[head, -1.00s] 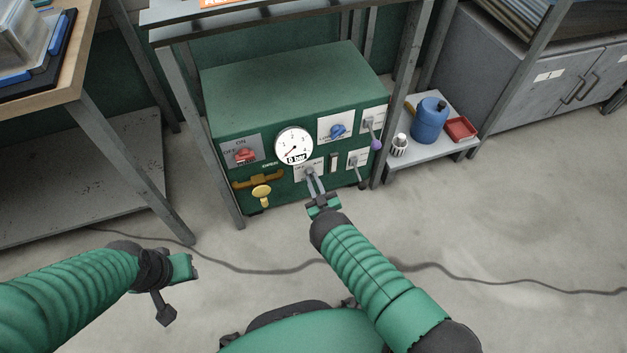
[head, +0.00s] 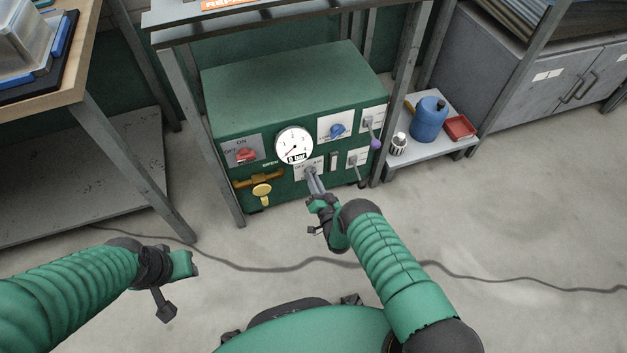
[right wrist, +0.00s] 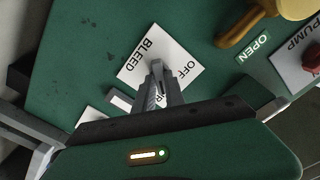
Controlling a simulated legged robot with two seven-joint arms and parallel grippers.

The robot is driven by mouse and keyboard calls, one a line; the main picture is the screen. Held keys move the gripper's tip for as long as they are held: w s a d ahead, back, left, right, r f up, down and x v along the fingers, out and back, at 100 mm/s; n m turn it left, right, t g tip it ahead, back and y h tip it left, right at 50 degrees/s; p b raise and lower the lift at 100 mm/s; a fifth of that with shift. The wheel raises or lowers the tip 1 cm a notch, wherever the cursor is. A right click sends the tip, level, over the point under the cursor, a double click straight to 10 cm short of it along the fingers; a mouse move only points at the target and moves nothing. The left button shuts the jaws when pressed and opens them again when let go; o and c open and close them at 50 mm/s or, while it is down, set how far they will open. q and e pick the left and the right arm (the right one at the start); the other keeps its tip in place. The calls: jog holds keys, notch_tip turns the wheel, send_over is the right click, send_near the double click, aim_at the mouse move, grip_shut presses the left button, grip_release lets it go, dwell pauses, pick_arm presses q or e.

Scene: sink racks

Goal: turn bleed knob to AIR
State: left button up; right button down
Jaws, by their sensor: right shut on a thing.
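The green pump unit (head: 283,85) stands on the floor under a metal-framed bench. The white BLEED plate (head: 298,173) is low on its front, below the gauge. It also shows in the right wrist view (right wrist: 140,66), tilted, with OFF readable and the AIR mark partly covered by my fingers. My right gripper (head: 312,174) is at the plate, its fingers shut on the bleed knob; it shows also in the right wrist view (right wrist: 157,76). The knob is mostly hidden between the fingers, so its exact pointing cannot be told. My left gripper (head: 188,264) is away at lower left, its jaws unclear.
The gauge (head: 293,145) reads 0 bar. A red ON/OFF switch (head: 245,156), a yellow knob (head: 262,191), a blue knob (head: 338,130) and a purple-tipped lever (head: 375,144) surround the plate. A low shelf holds a blue canister (head: 429,121). A cable (head: 470,276) crosses the floor.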

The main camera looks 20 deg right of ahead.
jog(key=shift+f+m, duration=0.1)
jog(key=shift+m, duration=0.6)
jog(key=shift+s, duration=0.1)
jog(key=c, duration=1.4)
grip_release()
